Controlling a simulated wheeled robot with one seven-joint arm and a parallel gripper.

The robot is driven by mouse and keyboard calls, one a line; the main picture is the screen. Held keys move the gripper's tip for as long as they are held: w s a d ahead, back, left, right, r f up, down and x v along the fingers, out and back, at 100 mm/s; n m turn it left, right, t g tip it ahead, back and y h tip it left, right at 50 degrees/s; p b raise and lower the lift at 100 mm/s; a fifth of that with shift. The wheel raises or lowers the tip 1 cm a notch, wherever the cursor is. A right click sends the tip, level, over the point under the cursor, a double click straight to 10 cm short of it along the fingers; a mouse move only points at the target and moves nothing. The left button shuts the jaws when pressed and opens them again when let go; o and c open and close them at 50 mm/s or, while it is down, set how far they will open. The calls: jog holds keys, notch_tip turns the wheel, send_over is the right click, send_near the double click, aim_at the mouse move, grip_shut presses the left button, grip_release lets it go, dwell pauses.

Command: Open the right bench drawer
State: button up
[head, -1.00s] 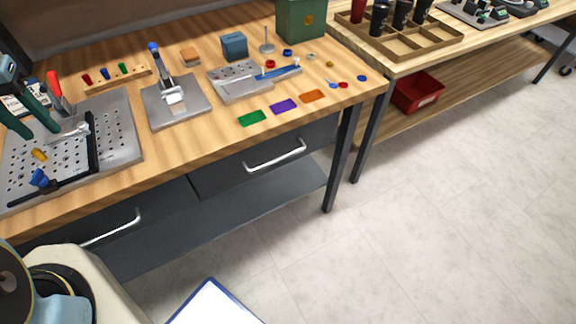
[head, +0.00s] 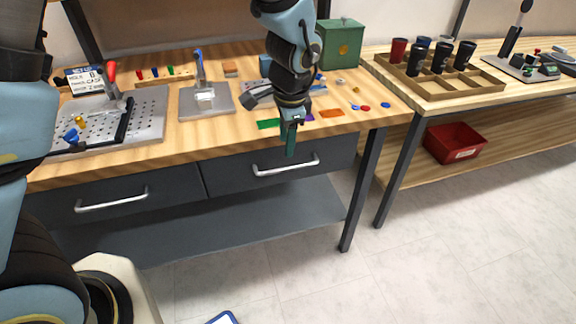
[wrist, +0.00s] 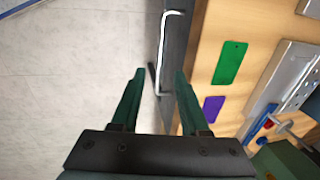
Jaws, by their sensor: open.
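The right bench drawer (head: 228,176) has a dark grey front under the wooden bench top and looks closed. Whether a finger touches the handle cannot be told.
The left drawer (head: 65,200) with its own handle is beside it. Green (head: 268,124) and orange (head: 331,113) plates lie on the bench top near the front edge. A bench leg (head: 362,190) stands at the right.

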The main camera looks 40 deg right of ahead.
aim_at(284, 170)
jog(key=f, duration=0.3)
jog(key=w+f, duration=0.1)
jog(key=f, duration=0.2)
jog(key=f+p, duration=0.1)
jog(key=f, duration=0.1)
jog(key=shift+w+d+f, duration=0.3)
jog(key=shift+w+f, duration=0.1)
grip_shut()
dwell(1.0)
